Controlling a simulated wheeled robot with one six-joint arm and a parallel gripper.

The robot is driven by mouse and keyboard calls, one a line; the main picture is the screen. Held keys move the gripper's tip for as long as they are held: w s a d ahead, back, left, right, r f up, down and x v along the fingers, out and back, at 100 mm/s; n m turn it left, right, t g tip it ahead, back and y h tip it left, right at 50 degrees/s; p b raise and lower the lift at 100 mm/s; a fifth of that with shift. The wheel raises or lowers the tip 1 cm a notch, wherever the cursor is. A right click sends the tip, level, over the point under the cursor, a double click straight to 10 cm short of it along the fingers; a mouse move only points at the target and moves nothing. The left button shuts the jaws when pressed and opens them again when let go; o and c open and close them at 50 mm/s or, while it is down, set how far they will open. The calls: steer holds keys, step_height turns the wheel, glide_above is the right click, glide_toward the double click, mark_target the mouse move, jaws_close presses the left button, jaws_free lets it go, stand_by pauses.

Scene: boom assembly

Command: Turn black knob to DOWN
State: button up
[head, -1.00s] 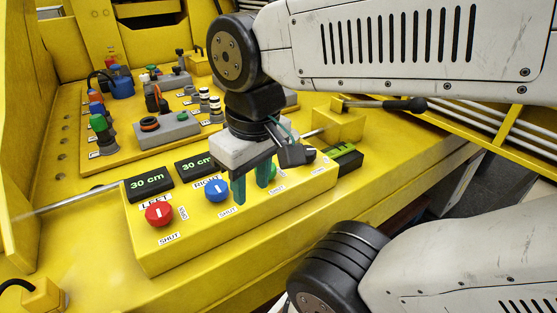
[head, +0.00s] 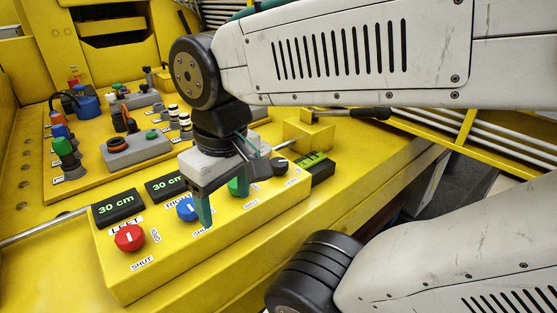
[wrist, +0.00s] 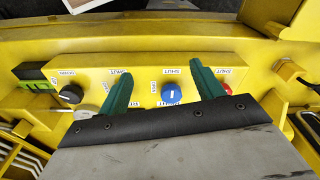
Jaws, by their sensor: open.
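The black knob (head: 279,165) sits at the far right end of the yellow control box, with a pale mark on it. It also shows in the wrist view (wrist: 70,94), left of both fingers. Its label is too small to read. My gripper (head: 223,198) is open and empty, with green fingers pointing down over the box, to the left of the black knob in the head view. In the wrist view, my gripper (wrist: 162,92) has the blue knob between its fingers in the picture; I cannot tell how high the fingertips are.
A black-and-green block (head: 318,167) lies beside the black knob. A black-handled lever (head: 360,113) is behind it. Another panel with several controls stands at back left.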

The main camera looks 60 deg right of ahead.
steer(key=w+d+f+m+g, duration=0.1)
steer(key=w+d+m+g, duration=0.15)
steer(key=w+d, duration=0.45)
steer(key=n+g, duration=0.3)
glide_toward(278, 161)
steer(key=f, duration=0.1)
steer(key=x, duration=0.7)
steer(key=shift+s+f, duration=0.3)
steer(key=shift+s, duration=0.1)
steer(key=c, duration=1)
